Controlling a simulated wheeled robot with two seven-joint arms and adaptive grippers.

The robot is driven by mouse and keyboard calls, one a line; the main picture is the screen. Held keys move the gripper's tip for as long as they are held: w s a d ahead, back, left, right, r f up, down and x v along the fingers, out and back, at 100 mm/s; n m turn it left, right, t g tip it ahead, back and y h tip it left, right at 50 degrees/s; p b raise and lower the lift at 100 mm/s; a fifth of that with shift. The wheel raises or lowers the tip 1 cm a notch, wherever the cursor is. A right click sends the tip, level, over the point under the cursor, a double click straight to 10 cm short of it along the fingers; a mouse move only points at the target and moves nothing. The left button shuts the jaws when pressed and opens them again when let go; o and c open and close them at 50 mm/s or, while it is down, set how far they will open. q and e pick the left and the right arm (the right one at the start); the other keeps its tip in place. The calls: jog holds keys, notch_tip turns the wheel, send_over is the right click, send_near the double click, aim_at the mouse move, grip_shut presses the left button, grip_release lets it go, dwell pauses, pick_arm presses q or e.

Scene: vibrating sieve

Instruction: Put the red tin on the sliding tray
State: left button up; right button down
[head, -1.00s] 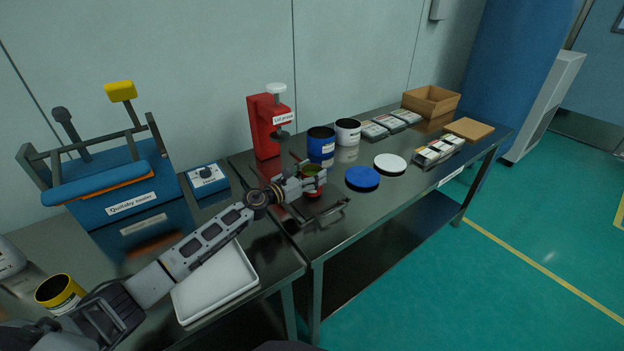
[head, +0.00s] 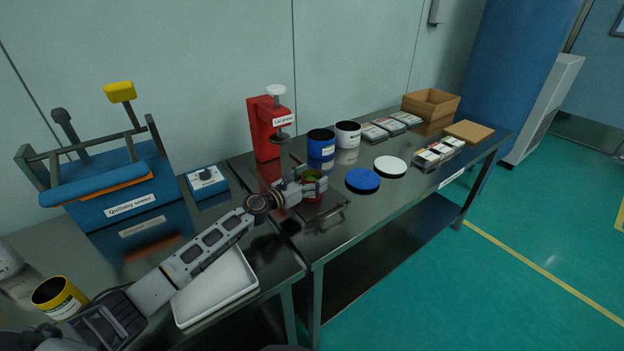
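The red tin (head: 314,196) is open at the top with a greenish inside. It is upright over the dark sliding tray (head: 326,217), which has a bar handle at its front, before the red lid press (head: 264,130). My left gripper (head: 311,184) has its fingers around the tin and appears shut on it; the fingers hide part of its side. The tin's bottom is very close to the tray, and I cannot tell whether they touch. My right gripper is not in view.
A blue tin (head: 321,146) and a white tin (head: 348,134) stand behind, right of the press. Blue (head: 362,180) and white (head: 390,166) lids lie to the right. A white tray (head: 216,290) lies under my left arm; a yellow tin (head: 60,298) stands at the left.

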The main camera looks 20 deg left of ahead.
aim_at(304, 182)
pick_arm(q)
jog(key=shift+r, duration=0.1)
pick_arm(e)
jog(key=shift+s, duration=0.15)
pick_arm(q)
jog(key=shift+s+a, duration=0.2)
jog(key=shift+s, duration=0.15)
jog(key=shift+s+a, duration=0.4)
jog(key=shift+s, duration=0.15)
jog(key=shift+v, duration=2.05)
jog(key=shift+b+v, duration=0.45)
jog(key=shift+v, duration=0.7)
jog(key=shift+b+v, duration=0.3)
jog(key=shift+v, duration=1.2)
jog(key=shift+s+a, duration=0.1)
jog(key=shift+s, duration=0.1)
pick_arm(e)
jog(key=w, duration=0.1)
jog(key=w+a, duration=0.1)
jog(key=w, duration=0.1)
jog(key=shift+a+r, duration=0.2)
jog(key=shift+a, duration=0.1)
